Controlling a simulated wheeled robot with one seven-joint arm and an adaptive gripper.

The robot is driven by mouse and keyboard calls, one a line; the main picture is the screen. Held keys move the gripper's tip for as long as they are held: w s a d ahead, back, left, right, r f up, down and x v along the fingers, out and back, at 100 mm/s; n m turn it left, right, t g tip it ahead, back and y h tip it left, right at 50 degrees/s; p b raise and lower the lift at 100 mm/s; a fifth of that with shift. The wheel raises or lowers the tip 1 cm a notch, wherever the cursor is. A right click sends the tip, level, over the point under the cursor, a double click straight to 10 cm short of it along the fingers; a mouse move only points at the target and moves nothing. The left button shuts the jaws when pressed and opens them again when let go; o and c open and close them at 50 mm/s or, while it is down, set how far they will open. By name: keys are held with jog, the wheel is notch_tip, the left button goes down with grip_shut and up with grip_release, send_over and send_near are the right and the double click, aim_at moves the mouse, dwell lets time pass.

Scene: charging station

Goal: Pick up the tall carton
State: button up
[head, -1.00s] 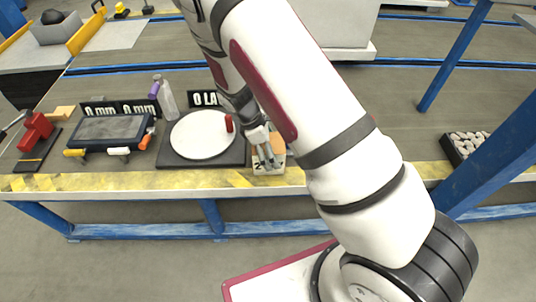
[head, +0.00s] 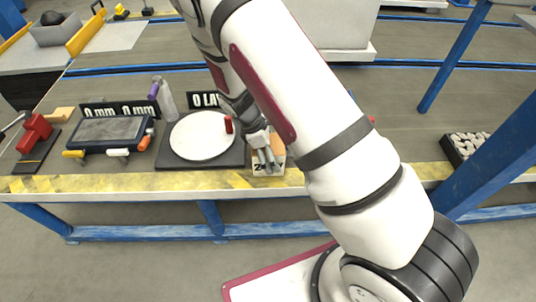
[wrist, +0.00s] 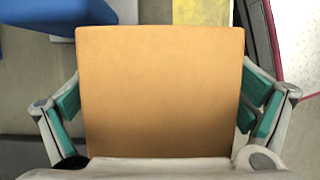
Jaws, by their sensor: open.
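The tall carton (head: 277,141) stands at the front edge of the bench, with a tan top and a pale lettered face partly hidden by my gripper. In the wrist view the tan face of the carton (wrist: 160,85) fills the middle of the picture. My gripper (head: 268,166) is open at the carton. In the wrist view its green-padded fingers lie on either side of the carton, with narrow gaps showing beside it. I cannot tell how far down the carton the fingertips reach.
Left of the carton is a dark scale with a round white plate (head: 196,142) and a small red cylinder (head: 228,124). A dark tray of pale pieces (head: 464,146) lies far right, near a blue post (head: 496,165).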

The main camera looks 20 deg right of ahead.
jog(key=c, duration=1.3)
